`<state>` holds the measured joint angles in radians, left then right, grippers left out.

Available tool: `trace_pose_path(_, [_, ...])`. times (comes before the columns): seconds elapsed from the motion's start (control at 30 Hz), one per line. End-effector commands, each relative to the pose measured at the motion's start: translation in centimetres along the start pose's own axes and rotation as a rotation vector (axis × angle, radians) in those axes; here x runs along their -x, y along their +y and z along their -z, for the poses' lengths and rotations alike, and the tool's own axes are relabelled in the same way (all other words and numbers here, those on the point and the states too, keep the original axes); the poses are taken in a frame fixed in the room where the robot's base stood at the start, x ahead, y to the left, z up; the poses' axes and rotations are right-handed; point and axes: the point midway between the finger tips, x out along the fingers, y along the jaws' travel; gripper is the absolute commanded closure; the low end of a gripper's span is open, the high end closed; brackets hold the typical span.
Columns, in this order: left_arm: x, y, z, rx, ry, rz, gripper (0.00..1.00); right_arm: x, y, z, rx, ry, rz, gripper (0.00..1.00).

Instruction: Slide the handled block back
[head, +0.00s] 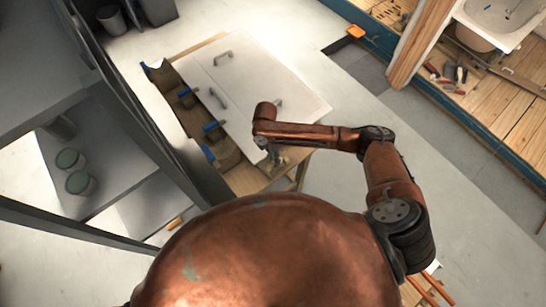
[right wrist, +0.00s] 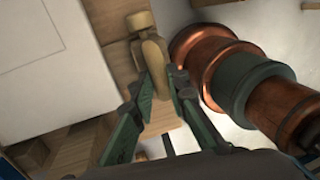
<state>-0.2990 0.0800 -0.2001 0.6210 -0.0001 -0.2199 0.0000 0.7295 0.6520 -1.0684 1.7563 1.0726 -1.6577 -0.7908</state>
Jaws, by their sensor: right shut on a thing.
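My right gripper (head: 272,160) is low beside the near edge of the white panel. In the right wrist view its two green-and-dark fingers (right wrist: 160,88) are shut on a rounded tan wooden handle (right wrist: 152,55). The handle seems to belong to the handled block, whose full shape I cannot make out. Brown wooden surface lies under and beside it. In the head view my forearm and wrist hide most of the block. My left gripper is in neither view.
A grey shelf frame (head: 125,120) stands at the left. Pale open floor (head: 350,235) is at the right.

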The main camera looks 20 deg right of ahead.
Motion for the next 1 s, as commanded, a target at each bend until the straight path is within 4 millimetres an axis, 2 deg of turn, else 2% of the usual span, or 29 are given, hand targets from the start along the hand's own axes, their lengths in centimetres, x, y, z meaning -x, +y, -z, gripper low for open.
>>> trace_pose_path(0.3, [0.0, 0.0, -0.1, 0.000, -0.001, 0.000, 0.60, -0.2, -0.3, -0.1, 0.000, -0.003, 0.010, 0.68])
trace_pose_path(0.63, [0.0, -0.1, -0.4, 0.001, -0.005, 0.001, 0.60, 0.4, -0.2, -0.1, 0.000, -0.002, 0.007, 0.68])
trace_pose_path(0.77, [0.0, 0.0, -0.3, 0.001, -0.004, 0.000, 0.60, 2.1, -0.1, -0.1, 0.000, -0.002, 0.004, 0.68])
trace_pose_path(1.0, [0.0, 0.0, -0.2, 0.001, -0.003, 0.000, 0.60, 7.2, -0.1, -0.1, 0.000, -0.003, 0.005, 0.68])
